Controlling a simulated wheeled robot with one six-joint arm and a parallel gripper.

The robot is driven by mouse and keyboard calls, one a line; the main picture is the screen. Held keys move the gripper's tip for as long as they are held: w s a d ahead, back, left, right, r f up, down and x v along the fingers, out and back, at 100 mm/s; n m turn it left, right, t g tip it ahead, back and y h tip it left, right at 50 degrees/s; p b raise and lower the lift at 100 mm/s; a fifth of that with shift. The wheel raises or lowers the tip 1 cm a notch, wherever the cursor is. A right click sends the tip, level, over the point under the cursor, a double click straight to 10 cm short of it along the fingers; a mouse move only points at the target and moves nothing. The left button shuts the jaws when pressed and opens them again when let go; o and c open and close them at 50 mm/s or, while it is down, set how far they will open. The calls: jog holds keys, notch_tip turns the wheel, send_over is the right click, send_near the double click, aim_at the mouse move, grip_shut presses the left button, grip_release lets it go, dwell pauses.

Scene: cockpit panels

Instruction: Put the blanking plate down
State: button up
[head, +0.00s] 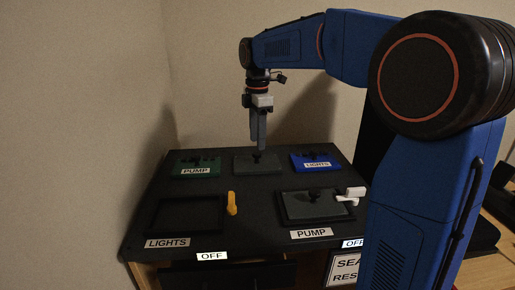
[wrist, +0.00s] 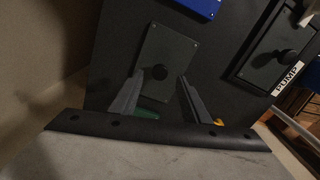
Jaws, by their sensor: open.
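A grey blanking plate (head: 243,166) with a black knob lies flat at the back middle of the dark panel, between a green plate and a blue plate. It also shows in the wrist view (wrist: 176,47), its knob between my fingertips in the picture. My gripper (head: 258,147) is open, pointing down over that knob, with nothing held; it also shows in the wrist view (wrist: 161,78). I cannot tell whether the fingertips touch the knob. A second grey plate (head: 296,210) with a black knob sits in the front right bay labelled PUMP.
The green PUMP plate (head: 183,163) and blue LIGHTS plate (head: 327,157) flank the back plate. The front left LIGHTS bay (head: 185,215) is empty. A yellow lever (head: 232,204) stands beside it, and a white lever (head: 349,195) is at the PUMP bay. A wall rises at left.

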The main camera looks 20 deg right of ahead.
aim_at(258, 153)
notch_tip(258, 153, up, 7)
dwell(0.3)
jog(key=shift+f, duration=0.1)
